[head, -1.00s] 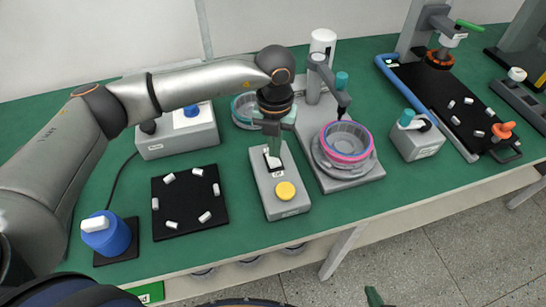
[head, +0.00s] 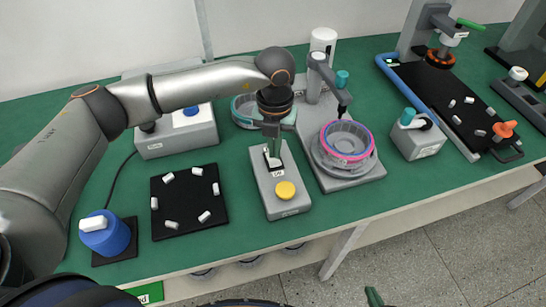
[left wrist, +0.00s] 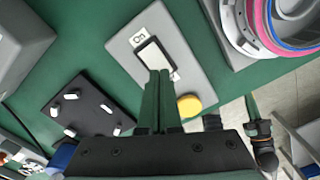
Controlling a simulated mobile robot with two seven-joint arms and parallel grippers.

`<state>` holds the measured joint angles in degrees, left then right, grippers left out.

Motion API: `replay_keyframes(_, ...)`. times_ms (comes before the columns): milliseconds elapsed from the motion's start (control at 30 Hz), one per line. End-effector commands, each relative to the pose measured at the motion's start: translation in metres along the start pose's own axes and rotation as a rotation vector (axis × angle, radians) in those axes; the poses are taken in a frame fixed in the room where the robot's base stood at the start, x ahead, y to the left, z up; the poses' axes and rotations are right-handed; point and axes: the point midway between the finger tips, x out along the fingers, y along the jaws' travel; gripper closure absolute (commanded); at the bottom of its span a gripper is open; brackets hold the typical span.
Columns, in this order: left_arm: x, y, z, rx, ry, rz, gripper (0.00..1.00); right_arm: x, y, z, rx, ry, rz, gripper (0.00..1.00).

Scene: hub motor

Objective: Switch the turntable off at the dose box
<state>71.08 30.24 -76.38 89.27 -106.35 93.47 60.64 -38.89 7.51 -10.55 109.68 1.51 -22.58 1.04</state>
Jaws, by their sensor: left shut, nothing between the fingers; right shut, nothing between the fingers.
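The turntable (head: 347,168) carries a pink-and-blue-rimmed ring, right of the box. My right gripper (head: 374,297) barely shows at the bottom edge, shut.
A black mat (head: 166,222) with several white pieces lies left of the dose box, near a blue container (head: 106,238). A grey box with a blue button (head: 178,134) stands behind the mat. A small grey box (head: 418,143) stands right of the turntable.

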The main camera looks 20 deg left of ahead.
Motion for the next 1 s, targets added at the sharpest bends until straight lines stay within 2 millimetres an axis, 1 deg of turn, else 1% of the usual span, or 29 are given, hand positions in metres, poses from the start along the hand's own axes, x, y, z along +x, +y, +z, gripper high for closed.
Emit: replay_keyframes(1000, 0.016, 0.0, 0.0, 0.0, 0.0, 0.0, 1.0, 0.009, 0.001, 0.009, 0.0, 0.0, 0.0, 1.0)
